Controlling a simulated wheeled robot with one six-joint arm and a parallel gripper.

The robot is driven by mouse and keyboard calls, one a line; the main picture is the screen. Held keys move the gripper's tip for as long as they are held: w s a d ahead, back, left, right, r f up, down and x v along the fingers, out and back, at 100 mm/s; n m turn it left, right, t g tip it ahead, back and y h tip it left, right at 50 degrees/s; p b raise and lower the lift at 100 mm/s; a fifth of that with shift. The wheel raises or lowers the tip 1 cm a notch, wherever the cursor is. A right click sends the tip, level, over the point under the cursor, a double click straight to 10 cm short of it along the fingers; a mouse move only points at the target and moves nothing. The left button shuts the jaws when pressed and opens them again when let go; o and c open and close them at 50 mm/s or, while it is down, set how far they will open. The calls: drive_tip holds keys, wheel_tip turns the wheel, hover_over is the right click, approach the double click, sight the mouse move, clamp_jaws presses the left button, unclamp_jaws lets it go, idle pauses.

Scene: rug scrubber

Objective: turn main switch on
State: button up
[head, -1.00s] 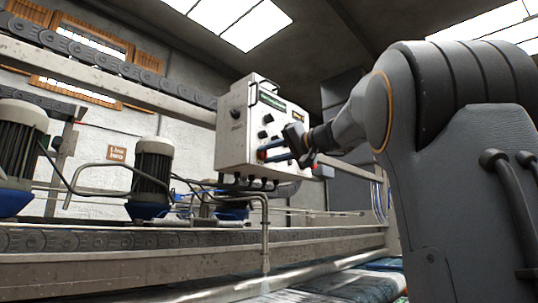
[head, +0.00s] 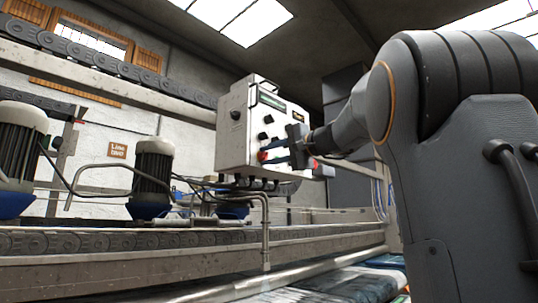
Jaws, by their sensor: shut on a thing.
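A pale grey control box (head: 233,140) stands above the machine's rail in the middle of the head view. Its front carries several dark knobs and a dark display strip. A small red knob (head: 263,156), which looks like the main switch, is low on the front. My gripper (head: 268,155) reaches in from the right with its fingers at this red knob and looks shut on it. The fingers and wrist cover part of the box's front, so the knob's exact position cannot be read.
A red part (head: 318,165) shows beyond the box's lower right, behind my wrist. Pipes and cables hang under the box. Two motors (head: 153,165) stand to the left, and a long metal rail (head: 190,270) runs below.

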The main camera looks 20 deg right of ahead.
idle(0.3)
drive_tip(key=o, duration=1)
drive_tip(key=shift+o, duration=0.2)
drive_tip(key=v, duration=0.8)
drive_tip(key=shift+b, duration=0.35)
drive_tip(key=shift+w, duration=0.1)
